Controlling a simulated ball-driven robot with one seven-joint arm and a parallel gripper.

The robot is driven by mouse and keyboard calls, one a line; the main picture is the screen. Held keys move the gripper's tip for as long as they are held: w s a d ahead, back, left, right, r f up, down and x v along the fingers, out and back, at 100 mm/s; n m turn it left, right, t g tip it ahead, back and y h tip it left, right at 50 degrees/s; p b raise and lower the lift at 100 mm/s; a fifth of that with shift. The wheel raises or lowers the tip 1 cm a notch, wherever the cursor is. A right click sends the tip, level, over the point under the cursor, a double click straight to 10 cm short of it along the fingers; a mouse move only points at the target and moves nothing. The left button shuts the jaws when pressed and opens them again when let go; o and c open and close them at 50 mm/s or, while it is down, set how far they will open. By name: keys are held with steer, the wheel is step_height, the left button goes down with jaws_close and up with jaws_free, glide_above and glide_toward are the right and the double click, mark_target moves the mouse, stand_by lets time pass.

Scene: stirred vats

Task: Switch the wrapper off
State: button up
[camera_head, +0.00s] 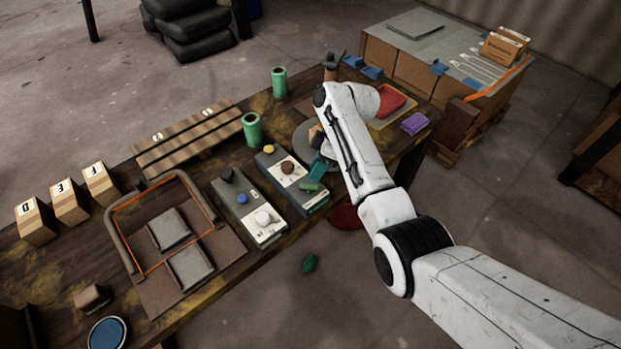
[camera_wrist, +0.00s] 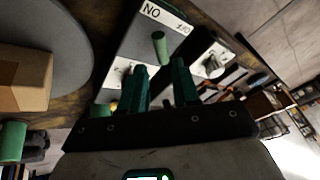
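Two grey control boxes stand side by side on the table. The right box (camera_head: 272,172) carries a yellow knob (camera_head: 269,149), a brown knob (camera_head: 287,167) and a green handle (camera_head: 309,186). The left box (camera_head: 228,190) carries black, blue and white controls. My gripper (camera_head: 319,166) is low over the right box, partly hidden by my arm. In the wrist view my gripper (camera_wrist: 162,82) is open, its teal fingers apart with nothing clearly held. The green handle (camera_wrist: 160,47) shows just beyond them, near a label (camera_wrist: 165,15) that reads "NO" in this view. Which control belongs to the wrapper is not legible.
A grey round plate (camera_wrist: 75,50) with a cardboard box (camera_wrist: 25,78) is beside the right box. Green rolls (camera_head: 252,129), a slatted rack (camera_head: 190,138) and an orange-edged tray (camera_head: 128,265) share the table.

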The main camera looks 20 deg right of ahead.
mark_target(309, 189)
steer(key=shift+x, duration=2.75)
steer(key=shift+a, duration=0.1)
steer(key=shift+c, duration=0.2)
jaws_close()
